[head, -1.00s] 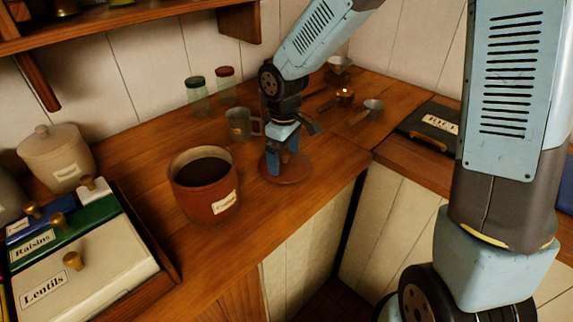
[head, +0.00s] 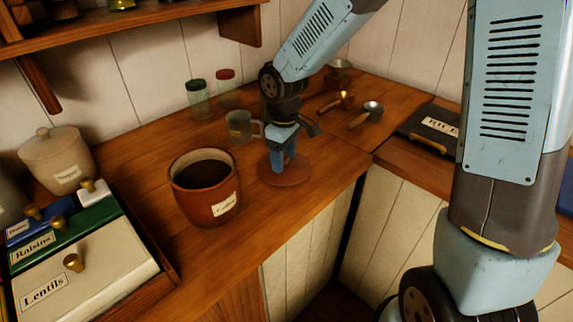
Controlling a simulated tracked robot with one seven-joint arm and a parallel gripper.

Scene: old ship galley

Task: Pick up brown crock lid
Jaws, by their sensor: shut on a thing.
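The brown crock lid (head: 294,177) is a flat, round, reddish-brown disc on the wooden counter, to the right of the open brown crock. My gripper (head: 283,164) points down over the lid, with its blue fingers close together at the lid's middle. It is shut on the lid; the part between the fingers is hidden. I cannot tell whether the lid is lifted off the counter. The brown crock (head: 206,190) stands upright and uncovered, with a pale label and dark contents.
A grey mug (head: 240,127) stands close behind my gripper. Jars with green (head: 197,98) and red (head: 228,90) lids stand by the wall. Measuring scoops (head: 366,115) lie to the right. Labelled bins (head: 85,260) and a beige canister (head: 58,160) are at the left. The counter's front edge is near the lid.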

